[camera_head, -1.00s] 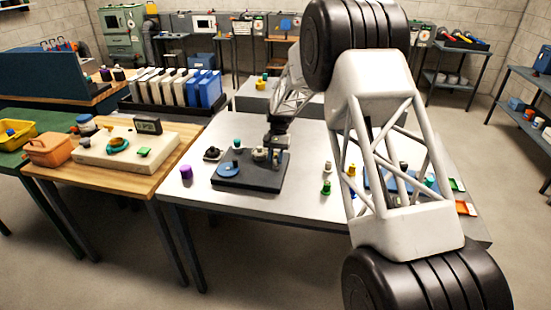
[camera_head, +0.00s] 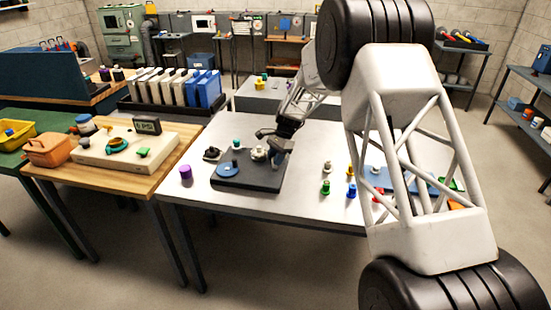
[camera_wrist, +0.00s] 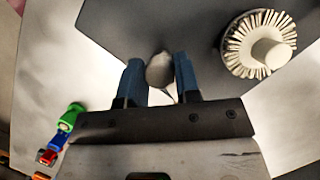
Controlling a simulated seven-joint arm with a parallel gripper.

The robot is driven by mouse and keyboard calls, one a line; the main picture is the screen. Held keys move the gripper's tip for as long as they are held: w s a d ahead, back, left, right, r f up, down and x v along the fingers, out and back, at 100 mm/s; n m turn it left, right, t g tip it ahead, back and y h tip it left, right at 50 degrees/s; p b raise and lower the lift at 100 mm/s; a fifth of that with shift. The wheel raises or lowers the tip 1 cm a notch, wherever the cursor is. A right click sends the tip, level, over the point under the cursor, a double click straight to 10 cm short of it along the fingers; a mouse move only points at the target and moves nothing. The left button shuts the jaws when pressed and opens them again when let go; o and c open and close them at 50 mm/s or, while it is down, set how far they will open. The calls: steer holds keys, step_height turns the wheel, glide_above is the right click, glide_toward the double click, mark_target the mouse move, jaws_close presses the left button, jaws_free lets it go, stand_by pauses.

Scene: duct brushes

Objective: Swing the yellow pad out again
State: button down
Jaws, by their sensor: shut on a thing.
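My gripper (camera_head: 281,156) is low over the right side of a dark board (camera_head: 248,183) on the pale table. In the wrist view my gripper (camera_wrist: 159,74) has its two blue fingers on either side of a small grey rounded piece (camera_wrist: 159,70) and is shut on it. A round brush with pale bristles (camera_wrist: 259,44) stands on the board to the right of the fingers, apart from them; it also shows in the head view (camera_head: 258,154). A blue disc (camera_head: 228,169) lies on the board's left part. I cannot make out a yellow pad for certain.
Coloured pegs, among them a yellow one (camera_head: 351,172) and a green one (camera_head: 325,187), stand right of the board. A purple cylinder (camera_head: 186,172) stands left of it. A cream device (camera_head: 95,160) sits on the wooden table. My arm hides part of the right side.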

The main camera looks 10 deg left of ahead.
steer(key=shift+d, duration=0.15)
steer(key=c, duration=0.9)
jaws_free()
steer(key=shift+o, duration=0.2)
steer(key=v, duration=0.7)
steer(key=shift+r, duration=0.35)
steer(key=shift+w, duration=0.15)
steer(key=shift+d, duration=0.2)
steer(key=c, duration=0.5)
steer(key=shift+d+r+m+t, duration=0.1)
steer(key=shift+d+m+t, duration=0.2)
steer(key=shift+d+m, duration=0.4)
steer(key=c, duration=0.5)
steer(key=d+m+t, duration=0.1)
steer(key=d+m, duration=0.1)
steer(key=m, duration=0.1)
steer(key=d+r+m+t+y, duration=0.1)
steer(key=d+m, duration=0.2)
steer(key=d+m+t, duration=0.1)
steer(key=d+m, duration=0.2)
steer(key=m, duration=0.1)
steer(key=shift+w+r, duration=0.25)
jaws_close()
